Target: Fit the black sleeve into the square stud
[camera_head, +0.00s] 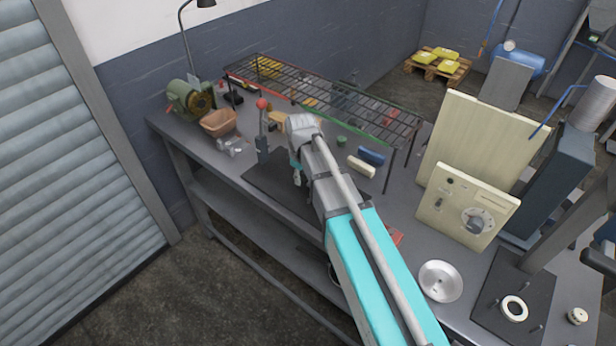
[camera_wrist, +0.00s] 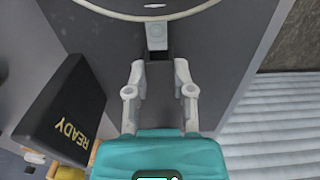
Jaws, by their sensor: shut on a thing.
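My gripper (camera_wrist: 157,72) is in the wrist view, its two pale fingers closed on the sides of a dark block, which looks like the black sleeve (camera_wrist: 158,92). Just beyond the fingertips is a small grey piece with a round mark (camera_wrist: 156,36); I cannot tell whether it is the square stud. Whether the sleeve touches it is also unclear. In the head view my gripper (camera_head: 297,175) is low over the dark mat, beside the red-knobbed lever device. The sleeve and stud cannot be made out there.
The lever device (camera_head: 262,140) stands left of my gripper. The dark mat (camera_head: 262,180) lies on the workbench. A black "READY" block (camera_wrist: 62,108) is left of my fingers. A wire rack (camera_head: 335,100) stands behind; a cream block (camera_head: 361,167) and blue block (camera_head: 371,156) are to the right.

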